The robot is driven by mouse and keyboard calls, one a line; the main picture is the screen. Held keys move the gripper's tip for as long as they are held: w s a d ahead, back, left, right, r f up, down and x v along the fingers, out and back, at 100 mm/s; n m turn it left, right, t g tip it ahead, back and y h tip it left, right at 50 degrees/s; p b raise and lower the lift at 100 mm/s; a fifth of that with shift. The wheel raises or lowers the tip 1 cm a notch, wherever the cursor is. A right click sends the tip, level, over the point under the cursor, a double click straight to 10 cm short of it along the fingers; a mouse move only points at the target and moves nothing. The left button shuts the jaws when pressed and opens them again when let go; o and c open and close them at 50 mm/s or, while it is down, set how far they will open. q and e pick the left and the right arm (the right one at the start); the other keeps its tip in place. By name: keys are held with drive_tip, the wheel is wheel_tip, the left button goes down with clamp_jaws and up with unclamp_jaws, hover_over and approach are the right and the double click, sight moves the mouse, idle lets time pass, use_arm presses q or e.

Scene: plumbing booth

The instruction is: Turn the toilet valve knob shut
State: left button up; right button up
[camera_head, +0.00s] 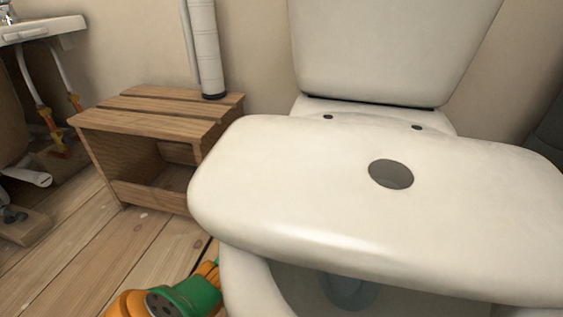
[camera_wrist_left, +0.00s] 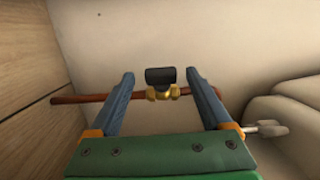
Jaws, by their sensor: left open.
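The valve knob (camera_wrist_left: 160,76) is dark and shows in the left wrist view on a small brass valve body (camera_wrist_left: 157,92). The valve sits on a thin reddish-brown pipe (camera_wrist_left: 95,98) running along the wall. My left gripper (camera_wrist_left: 159,73) is open, with its two blue-grey fingers pointing toward the wall. The knob appears in the gap between the fingertips; I cannot tell the remaining depth to it. No finger visibly touches it. In the head view the valve is not visible, and only my green and orange left arm shows at the bottom. My right gripper is not in view.
The white toilet tank (camera_head: 390,50) stands at the back, with a pale lid with a round hole (camera_head: 300,190) lying over the bowl. A slatted wooden stool (camera_head: 150,125) stands left of it. A white sink (camera_head: 40,28) is at far left. Wooden floor (camera_head: 75,250) is clear in front.

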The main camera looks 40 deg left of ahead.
use_arm(q)
clamp_jaws()
drive_tip(key=m+t+y, duration=0.1)
drive_tip(key=f+t+y, duration=0.1)
drive_tip(key=t, duration=0.1)
drive_tip(key=shift+w+m+b, duration=0.1)
drive_tip(key=shift+m+b, duration=0.2)
drive_tip(key=shift+m, duration=0.1)
drive_tip(key=shift+r, duration=0.1)
idle(0.4)
unclamp_jaws()
